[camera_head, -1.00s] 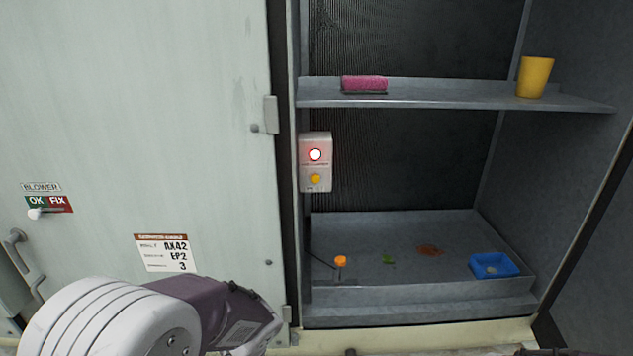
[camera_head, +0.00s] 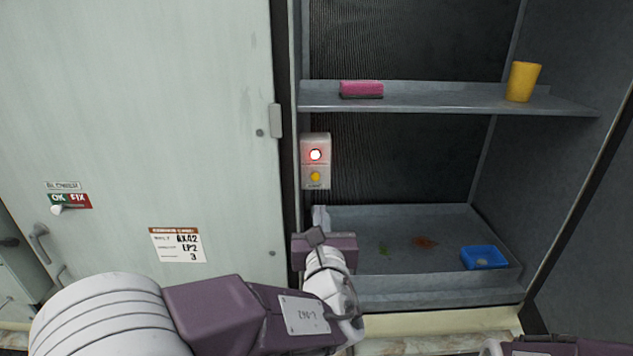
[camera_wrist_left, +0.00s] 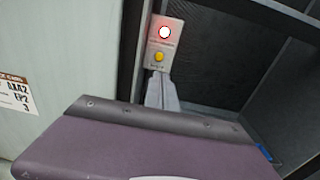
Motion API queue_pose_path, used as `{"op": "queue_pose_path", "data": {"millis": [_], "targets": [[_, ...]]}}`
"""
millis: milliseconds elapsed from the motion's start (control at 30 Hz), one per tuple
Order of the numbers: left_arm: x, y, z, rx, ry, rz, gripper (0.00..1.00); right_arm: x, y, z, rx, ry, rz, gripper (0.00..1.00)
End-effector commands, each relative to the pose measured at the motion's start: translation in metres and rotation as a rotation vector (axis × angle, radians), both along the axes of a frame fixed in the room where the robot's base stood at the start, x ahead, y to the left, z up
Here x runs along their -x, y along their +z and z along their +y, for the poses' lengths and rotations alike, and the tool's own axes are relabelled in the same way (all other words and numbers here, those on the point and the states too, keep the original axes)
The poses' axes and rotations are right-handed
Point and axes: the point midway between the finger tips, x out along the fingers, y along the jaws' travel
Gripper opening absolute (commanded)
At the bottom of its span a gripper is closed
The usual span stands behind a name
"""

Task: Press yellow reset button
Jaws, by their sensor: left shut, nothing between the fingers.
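The yellow reset button (camera_head: 315,176) is on a small grey panel (camera_head: 318,140) on the left inner wall of the cabinet, below a lit white-red lamp (camera_head: 316,155). In the left wrist view the yellow button (camera_wrist_left: 159,57) shows just above the fingertips. My left gripper (camera_head: 319,212) is below the panel in the head view, partly hidden by my own wrist. In the wrist view its fingers (camera_wrist_left: 160,80) are shut together and empty, pointing up at the panel. Whether they touch the panel cannot be told.
A shelf (camera_head: 450,98) holds a pink brush-like block (camera_head: 361,89) and a yellow cup (camera_head: 523,82). The tray below (camera_head: 460,225) holds a blue dish (camera_head: 484,258) and stains. A pale door (camera_head: 150,120) with a blower switch (camera_head: 70,203) stands left. The space right of the panel is open.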

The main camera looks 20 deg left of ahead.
Motion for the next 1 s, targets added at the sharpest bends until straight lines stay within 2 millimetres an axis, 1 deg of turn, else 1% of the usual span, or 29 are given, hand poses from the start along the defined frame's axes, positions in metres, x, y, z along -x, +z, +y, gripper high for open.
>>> {"op": "queue_pose_path", "data": {"millis": [167,267,367,700,800,900,1000], "targets": [[-0.001,0.000,0.001,0.000,0.002,0.001,0.00,0.000,0.001,0.000,0.000,0.000,0.000,0.36],[-0.010,0.001,0.005,0.000,0.005,0.003,0.00,0.000,0.004,0.000,0.000,0.000,0.000,0.36],[-0.026,0.001,0.011,-0.001,0.009,0.004,0.00,0.000,0.011,0.000,0.000,0.000,0.000,0.36],[-0.097,0.001,0.034,-0.001,0.007,0.004,0.00,0.000,0.041,0.000,0.000,0.000,0.000,0.36],[-0.113,0.001,0.039,0.000,0.006,0.005,0.00,0.000,0.051,0.000,0.000,0.000,0.000,0.36],[-0.125,0.000,0.042,0.001,0.004,0.004,0.00,0.000,0.057,0.000,0.000,0.000,0.000,0.36],[-0.131,-0.002,0.043,0.001,0.003,0.004,0.00,0.000,0.060,0.000,0.000,0.000,0.000,0.36]]}}
